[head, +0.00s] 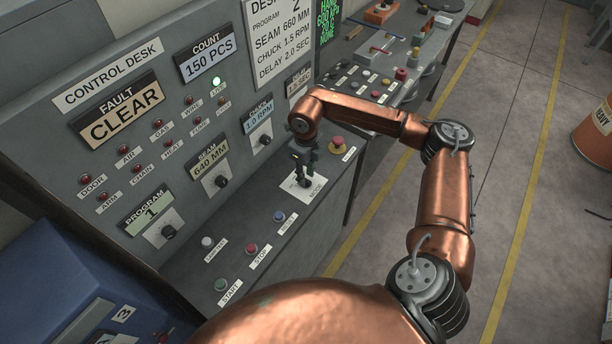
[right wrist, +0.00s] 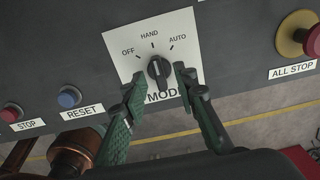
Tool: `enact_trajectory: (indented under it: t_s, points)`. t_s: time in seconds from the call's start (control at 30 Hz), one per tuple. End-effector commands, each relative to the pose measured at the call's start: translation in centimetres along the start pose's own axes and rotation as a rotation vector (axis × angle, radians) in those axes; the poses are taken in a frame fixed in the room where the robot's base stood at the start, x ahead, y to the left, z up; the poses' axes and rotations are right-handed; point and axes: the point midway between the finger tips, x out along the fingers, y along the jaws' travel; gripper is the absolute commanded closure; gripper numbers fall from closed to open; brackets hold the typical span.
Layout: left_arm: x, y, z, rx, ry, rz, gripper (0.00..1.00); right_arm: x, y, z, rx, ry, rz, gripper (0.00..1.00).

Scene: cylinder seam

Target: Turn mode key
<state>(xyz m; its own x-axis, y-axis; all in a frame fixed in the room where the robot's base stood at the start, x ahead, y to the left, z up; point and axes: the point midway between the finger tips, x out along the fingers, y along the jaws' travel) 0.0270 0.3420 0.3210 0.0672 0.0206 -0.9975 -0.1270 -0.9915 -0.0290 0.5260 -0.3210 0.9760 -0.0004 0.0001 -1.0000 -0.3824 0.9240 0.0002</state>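The mode key (right wrist: 158,71) is a black knob on a white plate marked OFF, HAND and AUTO (right wrist: 115,55), seen in the right wrist view. Its pale mark points up, roughly toward HAND. My right gripper (right wrist: 160,78) is open, one green finger on each side of the knob, with a small gap showing on both sides. In the head view, the right gripper (head: 304,160) reaches down over the mode plate (head: 291,185) and partly hides the knob. My left gripper is not in view.
A red ALL STOP button (right wrist: 297,32) stands right of the plate, also seen in the head view (head: 338,142). Blue RESET (right wrist: 69,97) and red STOP (right wrist: 11,112) buttons are to the left. The upright control panel (head: 175,110) with dials and lamps rises behind.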

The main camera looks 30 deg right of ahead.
Motion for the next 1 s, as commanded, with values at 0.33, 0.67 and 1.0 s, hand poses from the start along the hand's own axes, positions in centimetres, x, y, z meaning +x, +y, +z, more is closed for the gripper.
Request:
enact_trajectory:
  t_s: [0.33,0.67,1.0]
  points:
    - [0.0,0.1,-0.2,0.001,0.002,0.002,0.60,-7.1,-0.1,0.1,0.000,-0.003,-0.002,0.73]
    - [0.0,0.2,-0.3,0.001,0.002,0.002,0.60,-10.8,-0.1,0.0,0.001,-0.001,-0.001,0.73]
    - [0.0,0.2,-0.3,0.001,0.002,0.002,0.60,-11.0,-0.1,0.0,0.001,-0.001,0.000,0.73]
